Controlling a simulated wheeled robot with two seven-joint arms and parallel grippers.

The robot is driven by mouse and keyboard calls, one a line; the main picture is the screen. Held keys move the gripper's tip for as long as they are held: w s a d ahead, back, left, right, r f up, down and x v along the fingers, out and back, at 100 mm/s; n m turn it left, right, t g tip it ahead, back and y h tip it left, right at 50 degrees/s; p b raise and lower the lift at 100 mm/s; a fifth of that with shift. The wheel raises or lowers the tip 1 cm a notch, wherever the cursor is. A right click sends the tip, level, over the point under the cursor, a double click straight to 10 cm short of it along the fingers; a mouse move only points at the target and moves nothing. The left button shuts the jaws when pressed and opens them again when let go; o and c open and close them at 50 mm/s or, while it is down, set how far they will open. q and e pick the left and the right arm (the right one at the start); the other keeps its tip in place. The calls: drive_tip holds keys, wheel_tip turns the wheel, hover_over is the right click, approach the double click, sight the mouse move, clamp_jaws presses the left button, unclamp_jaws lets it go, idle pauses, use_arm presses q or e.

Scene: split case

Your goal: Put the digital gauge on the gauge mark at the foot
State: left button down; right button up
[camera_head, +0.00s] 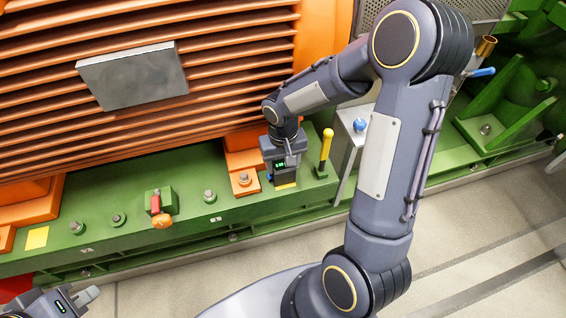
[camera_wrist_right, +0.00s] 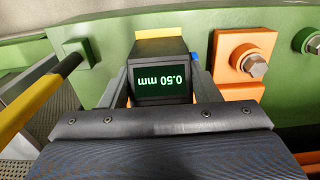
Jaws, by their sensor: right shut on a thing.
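The digital gauge (camera_head: 281,165) is a small dark box with a green-lit screen. In the right wrist view the gauge (camera_wrist_right: 159,78) reads 0.50 mm, upside down. My right gripper (camera_wrist_right: 160,92) is shut on it, one finger on each side. It is over the green base rail beside the orange foot (camera_head: 243,162). A yellow mark (camera_head: 286,186) shows at its front edge and beyond it in the wrist view (camera_wrist_right: 159,33). I cannot tell whether the gauge touches the rail. My left gripper (camera_head: 86,296) is at the bottom left corner, mostly cut off.
A second yellow patch (camera_head: 37,238) lies on the rail at the left. A yellow-topped post (camera_head: 326,146) stands just right of the gauge. A red and orange valve (camera_head: 160,213) and several bolts stand along the rail. The floor in front is clear.

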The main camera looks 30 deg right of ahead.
drive_tip(key=shift+f, duration=0.2)
drive_tip(key=o, duration=1.1)
drive_tip(key=shift+r, duration=0.1)
